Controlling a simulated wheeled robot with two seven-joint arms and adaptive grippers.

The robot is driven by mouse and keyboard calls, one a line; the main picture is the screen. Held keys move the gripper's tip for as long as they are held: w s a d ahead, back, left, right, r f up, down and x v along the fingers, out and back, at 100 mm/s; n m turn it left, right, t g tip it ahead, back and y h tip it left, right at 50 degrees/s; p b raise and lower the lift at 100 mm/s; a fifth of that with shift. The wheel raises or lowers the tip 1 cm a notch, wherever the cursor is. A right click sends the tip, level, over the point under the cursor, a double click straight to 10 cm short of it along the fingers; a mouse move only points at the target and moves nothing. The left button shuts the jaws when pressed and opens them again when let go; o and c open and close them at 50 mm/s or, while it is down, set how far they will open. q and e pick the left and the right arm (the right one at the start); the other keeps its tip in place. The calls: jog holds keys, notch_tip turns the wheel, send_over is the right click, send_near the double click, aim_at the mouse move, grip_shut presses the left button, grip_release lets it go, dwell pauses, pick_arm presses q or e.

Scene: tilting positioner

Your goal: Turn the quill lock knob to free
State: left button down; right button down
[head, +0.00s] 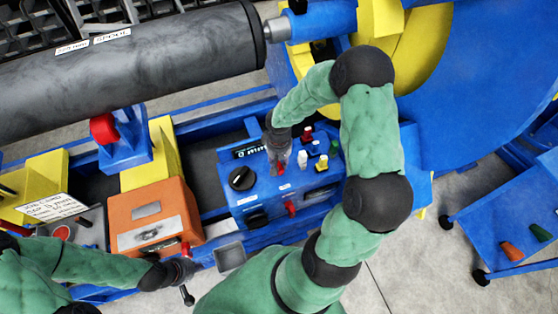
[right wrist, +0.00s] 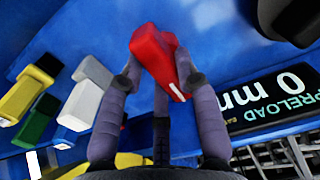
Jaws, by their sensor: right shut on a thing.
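A red knob with a white line (right wrist: 150,52) stands on the blue control panel (head: 265,196). My right gripper (right wrist: 158,76) has one finger on each side of this knob and is shut on it. In the head view my right gripper (head: 279,163) reaches down to the panel, and only a bit of red shows at its tips. I cannot read a label for the knob. My left gripper (head: 187,271) is low at the left, beside the orange box (head: 152,212), apart from the panel. Its jaws are too small to judge.
A white lever (head: 302,159), a yellow lever (head: 322,164) and a green lever (head: 333,148) stand close right of my right gripper. A black dial (head: 241,178) is to its left. The display (right wrist: 268,102) reads PRELOAD 0 mm. A large grey roll (head: 130,70) lies behind.

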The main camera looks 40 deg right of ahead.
jog(key=n+p, duration=0.1)
jog(key=n, duration=0.3)
jog(key=shift+r+n+p, duration=0.1)
jog(key=shift+n+p, duration=0.2)
jog(key=n+p, duration=0.2)
jog(key=n, duration=0.2)
jog(key=shift+w, duration=0.2)
jog(key=n+p, duration=0.2)
jog(key=n, duration=0.3)
jog(key=shift+w+a, duration=0.1)
jog(key=shift+n+p, duration=1)
jog(key=shift+n, duration=0.9)
jog(key=shift+a, duration=0.1)
jog(key=c, duration=0.9)
grip_release()
